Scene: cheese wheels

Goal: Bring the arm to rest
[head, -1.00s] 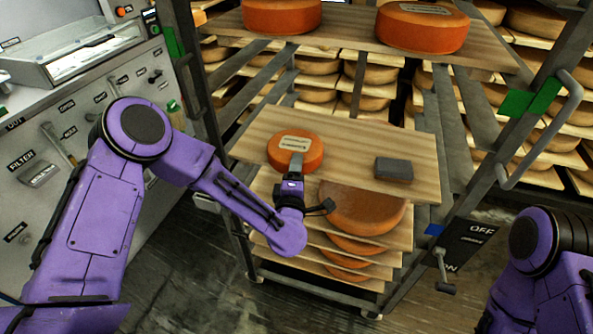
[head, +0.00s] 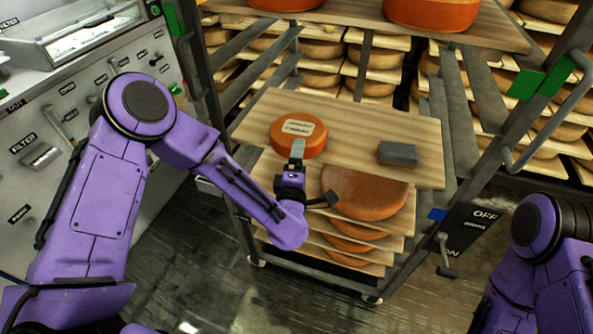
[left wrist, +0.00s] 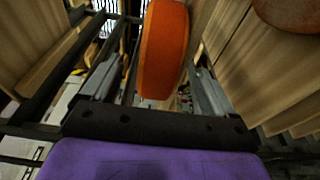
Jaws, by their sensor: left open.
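My left gripper (head: 298,148) is open at the front edge of the middle wooden board (head: 352,133). In the head view its finger overlaps the near edge of a small orange cheese wheel (head: 298,122) with a pale label, lying flat on that board. In the left wrist view the orange wheel (left wrist: 163,50) shows between the two spread grey fingers of my left gripper (left wrist: 158,92), with gaps on both sides. My left arm reaches in bent from the left. My right arm shows at the lower right; its gripper is out of view.
A grey block (head: 397,152) lies on the same board. A large cut cheese (head: 362,190) and more boards with cheese are below. Large orange wheels (head: 432,12) sit on the board above. The metal rack frame (head: 480,165) stands close on the right; a control panel (head: 50,140) is left.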

